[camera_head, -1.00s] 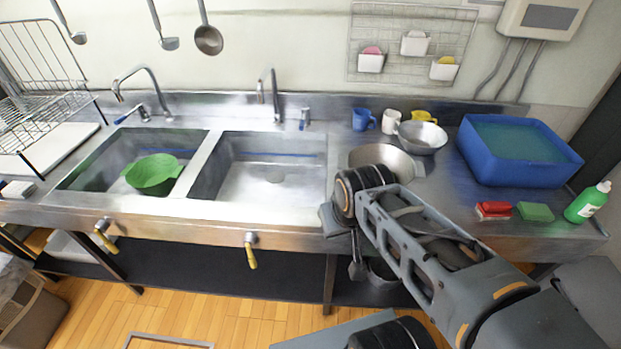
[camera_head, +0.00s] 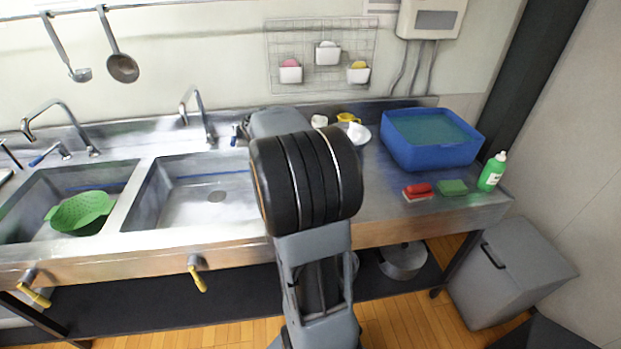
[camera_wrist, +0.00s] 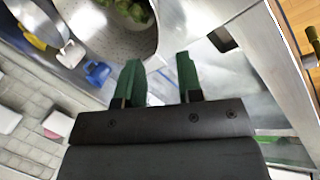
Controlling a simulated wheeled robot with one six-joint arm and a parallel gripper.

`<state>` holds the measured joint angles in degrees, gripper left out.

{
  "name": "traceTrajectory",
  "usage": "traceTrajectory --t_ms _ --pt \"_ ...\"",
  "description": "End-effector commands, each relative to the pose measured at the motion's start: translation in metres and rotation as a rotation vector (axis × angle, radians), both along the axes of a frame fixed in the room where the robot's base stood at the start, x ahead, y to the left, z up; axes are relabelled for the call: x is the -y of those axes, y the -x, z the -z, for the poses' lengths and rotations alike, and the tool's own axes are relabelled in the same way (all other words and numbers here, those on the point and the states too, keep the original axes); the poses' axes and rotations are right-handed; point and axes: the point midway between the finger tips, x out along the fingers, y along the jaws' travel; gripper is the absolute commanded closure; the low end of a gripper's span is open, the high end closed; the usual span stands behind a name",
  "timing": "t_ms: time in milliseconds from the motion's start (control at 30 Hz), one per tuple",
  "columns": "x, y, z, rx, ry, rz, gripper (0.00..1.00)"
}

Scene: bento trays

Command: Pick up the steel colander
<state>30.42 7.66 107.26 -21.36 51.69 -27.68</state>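The steel colander (camera_wrist: 90,30) is at the top of the wrist view, a grey perforated bowl with green pieces in it, cut off by the frame edge. In the head view my arm hides it. My gripper (camera_wrist: 160,82) is open, its two green fingers apart with nothing between them. In the picture the fingertips lie just below and right of the colander's rim; I cannot tell whether they touch it. In the head view the fingers are hidden behind my wrist.
A green plastic colander (camera_head: 80,212) lies in the left sink. A blue tub (camera_head: 431,155), red sponge (camera_head: 417,191), green sponge (camera_head: 453,187) and green bottle (camera_head: 492,172) are on the right counter.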

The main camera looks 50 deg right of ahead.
Motion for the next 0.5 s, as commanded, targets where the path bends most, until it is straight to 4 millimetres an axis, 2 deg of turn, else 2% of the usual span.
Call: traceTrajectory --t_ms 133,300,500 --pt "0.020 -0.001 0.023 -0.022 0.007 0.000 0.66" --pt "0.032 -0.003 0.051 -0.021 0.007 -0.003 0.66" --pt "0.041 -0.004 0.073 -0.019 0.009 -0.002 0.66"
